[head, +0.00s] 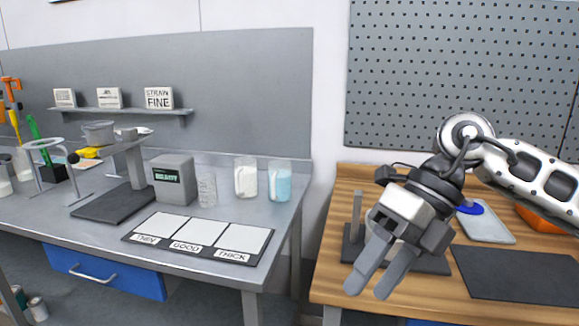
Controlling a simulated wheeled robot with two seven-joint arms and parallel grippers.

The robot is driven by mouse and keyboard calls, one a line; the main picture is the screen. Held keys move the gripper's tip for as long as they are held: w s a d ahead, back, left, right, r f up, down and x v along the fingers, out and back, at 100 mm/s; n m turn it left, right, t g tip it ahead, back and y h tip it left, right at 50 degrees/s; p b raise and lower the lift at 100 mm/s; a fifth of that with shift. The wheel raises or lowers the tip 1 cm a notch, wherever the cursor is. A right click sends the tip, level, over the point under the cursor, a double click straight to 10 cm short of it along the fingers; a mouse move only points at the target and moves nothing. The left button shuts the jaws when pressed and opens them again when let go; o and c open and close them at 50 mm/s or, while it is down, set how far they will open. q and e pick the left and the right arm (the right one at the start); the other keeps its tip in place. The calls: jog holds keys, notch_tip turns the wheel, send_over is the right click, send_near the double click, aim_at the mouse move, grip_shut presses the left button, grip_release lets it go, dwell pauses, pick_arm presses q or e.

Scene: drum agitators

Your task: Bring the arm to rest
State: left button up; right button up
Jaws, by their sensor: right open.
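My right arm (535,178) comes in from the right edge, above the wooden bench. Its gripper (368,290) points down and toward the front left, with its two grey fingers spread apart and nothing between them. The gripper is over the left part of the wooden bench top (330,270). It covers part of a dark stand (352,240) with an upright post, and whether it touches the stand cannot be told. My left gripper is not in view.
The grey bench (90,225) holds a THIN/GOOD/THICK mat (195,258), a grey box (173,180), glass containers (246,178) and a stand. A black mat (515,275) and a pale tray (485,228) lie right of the gripper. A pegboard (440,70) hangs behind. A gap separates the benches.

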jog(key=s+a+m+y, duration=0.3)
jog(key=a+m+y, duration=0.3)
jog(key=a+y, duration=0.8)
jog(key=w+d+f+m+t+h, duration=0.3)
jog(key=d+f+m+t+h, duration=0.3)
jog(key=f+m+t, duration=0.6)
jog(key=w+d+f+m+t+h, duration=0.3)
jog(key=d+f+m+t+h, duration=0.4)
jog(key=m, duration=0.9)
jog(key=s+d+f+m+g+h, duration=0.2)
jog(key=s+f+m, duration=0.1)
jog(key=s+f, duration=0.3)
jog(key=s+d+f+m+g+h, duration=0.2)
jog(key=s+d+f+g, duration=0.1)
jog(key=s+f, duration=0.4)
notch_tip(320, 180, down, 3)
jog(key=shift+s+f+m+g, duration=0.2)
jog(key=shift+m+g, duration=0.1)
jog(key=shift+m, duration=0.1)
